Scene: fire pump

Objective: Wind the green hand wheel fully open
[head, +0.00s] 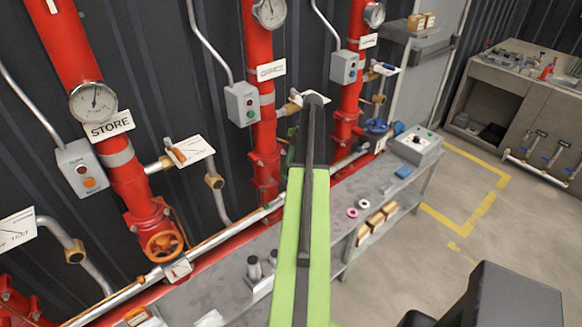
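A small dark green part (291,154) shows just left of my arm, low on the middle red pipe. It may be the edge of the green hand wheel; my arm hides the rest, so I cannot tell how far it is turned. My lime-green and dark grey arm reaches up the middle of the head view, in front of that spot. My gripper cannot be made out; no fingers show past the arm's far end.
An orange hand wheel (162,245) sits on the left red pipe (85,60), and a blue one (377,126) is on the right. A grey bench (215,285) with small items runs below the pipes. Clear floor (400,255) lies to the right, before a sink counter (520,100).

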